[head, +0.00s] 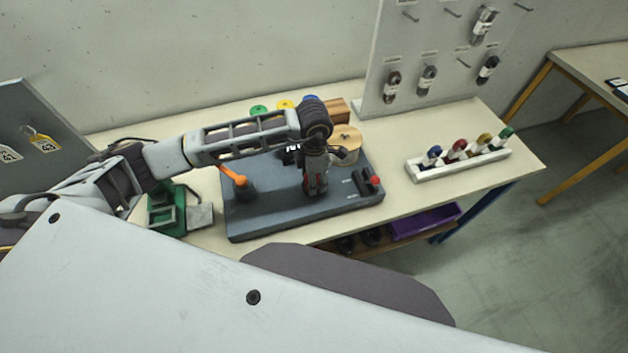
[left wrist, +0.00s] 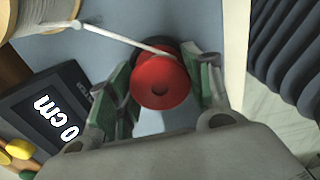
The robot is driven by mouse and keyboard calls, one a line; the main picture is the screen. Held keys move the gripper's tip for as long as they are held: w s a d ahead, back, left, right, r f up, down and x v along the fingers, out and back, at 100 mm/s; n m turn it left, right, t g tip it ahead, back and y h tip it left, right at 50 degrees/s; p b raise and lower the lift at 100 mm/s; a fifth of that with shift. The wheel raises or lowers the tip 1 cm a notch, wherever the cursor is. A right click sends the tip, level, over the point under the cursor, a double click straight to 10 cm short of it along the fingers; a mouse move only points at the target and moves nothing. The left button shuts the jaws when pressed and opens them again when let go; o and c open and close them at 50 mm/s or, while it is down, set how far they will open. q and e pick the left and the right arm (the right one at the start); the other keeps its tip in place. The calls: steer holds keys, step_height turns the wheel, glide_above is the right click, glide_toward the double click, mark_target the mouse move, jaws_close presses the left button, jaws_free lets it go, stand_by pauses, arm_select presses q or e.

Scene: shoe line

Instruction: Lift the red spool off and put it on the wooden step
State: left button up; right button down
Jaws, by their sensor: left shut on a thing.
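The red spool (left wrist: 160,82) sits between the two fingers of my left gripper (left wrist: 158,88) in the left wrist view, with its round face toward the camera. The gripper is shut on it. A white cord runs from the spool to the upper left. In the head view, my left gripper (head: 315,188) points down over the dark grey machine base (head: 275,208) and mostly hides the spool. Whether the spool touches the machine cannot be told. The brown wooden step (head: 341,109) stands behind the machine, partly hidden by my arm. My right gripper is not in view.
A large cord reel (head: 347,140) stands close behind the gripper. An orange lever (head: 232,175) and a red knob (head: 376,181) rise from the base. Green (head: 258,110) and yellow (head: 285,104) tops show behind my arm. A white rack (head: 455,165) holds coloured pieces at right.

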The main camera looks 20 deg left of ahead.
arm_select(q)
steer(key=shift+c, duration=0.5)
steer(key=shift+r, duration=0.1)
steer(key=shift+r, duration=0.75)
step_height(320, 180, up, 8)
steer(key=shift+r+b, duration=0.2)
steer(key=shift+b, duration=0.75)
steer(key=shift+f, duration=0.1)
